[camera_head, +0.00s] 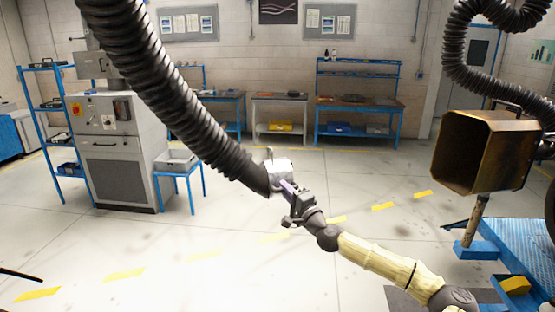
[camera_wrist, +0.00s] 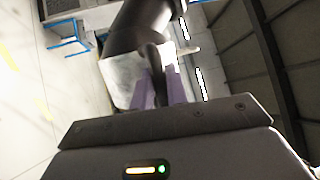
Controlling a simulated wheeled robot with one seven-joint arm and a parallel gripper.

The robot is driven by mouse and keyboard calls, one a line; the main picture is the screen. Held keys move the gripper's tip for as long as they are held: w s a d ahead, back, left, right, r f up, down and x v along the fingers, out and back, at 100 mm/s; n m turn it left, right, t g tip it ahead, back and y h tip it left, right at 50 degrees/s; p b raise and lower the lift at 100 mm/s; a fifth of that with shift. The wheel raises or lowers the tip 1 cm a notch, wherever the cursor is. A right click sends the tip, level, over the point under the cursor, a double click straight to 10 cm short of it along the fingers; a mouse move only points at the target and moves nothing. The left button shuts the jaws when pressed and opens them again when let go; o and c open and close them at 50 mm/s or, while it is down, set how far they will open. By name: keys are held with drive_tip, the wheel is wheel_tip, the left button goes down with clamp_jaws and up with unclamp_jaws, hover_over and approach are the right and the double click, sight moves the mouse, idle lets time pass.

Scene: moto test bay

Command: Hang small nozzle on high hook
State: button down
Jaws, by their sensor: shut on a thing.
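The small nozzle (camera_head: 281,172) is a pale metal piece at the lower end of a thick black ribbed hose (camera_head: 165,90), in the middle of the head view. My gripper (camera_head: 289,187) is shut on it, with the purple fingers at its near side. In the wrist view the nozzle (camera_wrist: 122,82) shows as a bright plate beyond the fingers (camera_wrist: 160,88), with a dark part between them and the black hose (camera_wrist: 138,28) behind. The nozzle is held in the air, well above the floor. I cannot make out the high hook in either view.
A grey cabinet (camera_head: 115,160) and blue side table (camera_head: 180,170) stand left. Workbenches (camera_head: 355,110) line the back wall. The middle floor is clear.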

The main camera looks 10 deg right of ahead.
drive_tip(key=s+a+f+m+t+h+b, duration=0.1)
drive_tip(key=s+f+h+b, duration=0.15)
drive_tip(key=f, duration=0.95)
drive_tip(key=s+f+m+h+b, duration=0.15)
drive_tip(key=s+f, duration=0.25)
drive_tip(key=f, duration=0.7)
drive_tip(key=s+a+f+m+h+b, duration=0.1)
drive_tip(key=s+a+f, duration=0.1)
drive_tip(key=s+f, duration=0.3)
drive_tip(key=s+a+f+h, duration=0.2)
drive_tip(key=s+f, duration=0.4)
drive_tip(key=s, duration=0.4)
drive_tip(key=shift+s+a+f+m+b, duration=0.3)
drive_tip(key=shift+s+a+m+b, duration=0.1)
drive_tip(key=shift+a, duration=0.4)
drive_tip(key=shift+w, duration=0.15)
